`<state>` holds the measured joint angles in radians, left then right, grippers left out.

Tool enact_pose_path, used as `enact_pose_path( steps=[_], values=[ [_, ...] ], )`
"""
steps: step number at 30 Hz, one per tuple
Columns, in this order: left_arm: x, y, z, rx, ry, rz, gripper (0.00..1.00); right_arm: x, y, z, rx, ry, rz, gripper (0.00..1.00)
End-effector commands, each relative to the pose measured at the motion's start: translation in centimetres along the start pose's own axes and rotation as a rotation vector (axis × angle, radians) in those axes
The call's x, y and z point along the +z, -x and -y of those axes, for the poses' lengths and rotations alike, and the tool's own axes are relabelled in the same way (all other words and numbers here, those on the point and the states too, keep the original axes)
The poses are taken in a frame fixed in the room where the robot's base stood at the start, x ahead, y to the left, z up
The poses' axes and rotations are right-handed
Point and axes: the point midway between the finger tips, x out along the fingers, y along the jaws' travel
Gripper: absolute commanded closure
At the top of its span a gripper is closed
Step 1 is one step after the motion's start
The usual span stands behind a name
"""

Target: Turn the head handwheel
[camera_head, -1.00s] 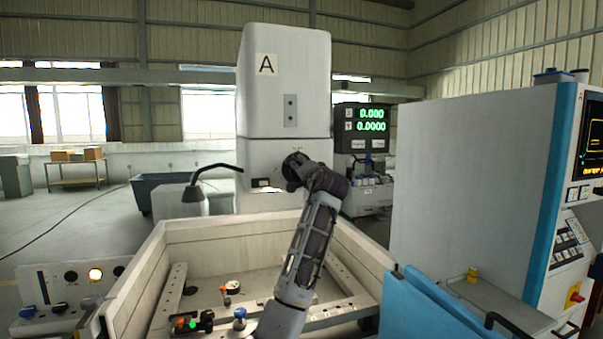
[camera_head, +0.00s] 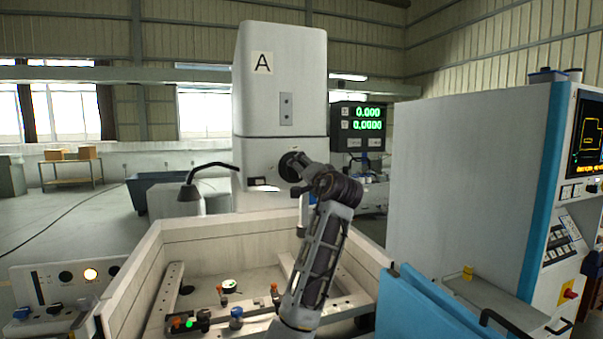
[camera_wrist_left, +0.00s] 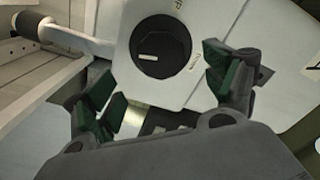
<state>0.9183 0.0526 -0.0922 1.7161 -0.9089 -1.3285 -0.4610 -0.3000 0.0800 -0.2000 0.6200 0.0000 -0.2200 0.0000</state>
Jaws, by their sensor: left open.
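The head handwheel is a round black knob (camera_head: 287,167) on the front of the pale machine head (camera_head: 284,85) marked A. In the left wrist view the black knob (camera_wrist_left: 161,47) shows large, with a short white mark on its face. My left gripper (camera_wrist_left: 160,85) is open, its green-padded fingers spread below and to either side of the knob. No grip on the knob shows. In the head view my left arm rises from the bottom centre and ends just right of the knob; its fingers are hard to make out there. My right gripper is out of view.
A walled work tank (camera_head: 205,232) with clamps and small fittings lies below the head. A bent black lamp (camera_head: 192,188) stands left of it. A readout (camera_head: 362,126) shows green zeros behind right. A tall control cabinet (camera_head: 470,185) and blue panels (camera_head: 430,305) flank the right.

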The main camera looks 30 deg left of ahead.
Motion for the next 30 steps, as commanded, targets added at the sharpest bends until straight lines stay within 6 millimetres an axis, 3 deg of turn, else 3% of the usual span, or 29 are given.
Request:
enact_pose_path(
  steps=[6,12,30],
  values=[
    [0.0,2.9,-0.1,0.001,-0.001,-0.001,0.15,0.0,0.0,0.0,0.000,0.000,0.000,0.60],
    [0.0,4.2,-0.1,0.002,0.000,0.000,0.15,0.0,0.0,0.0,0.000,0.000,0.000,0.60],
    [0.7,4.0,-0.5,0.000,-0.019,0.012,0.15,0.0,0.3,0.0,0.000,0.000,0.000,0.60]
  ],
)
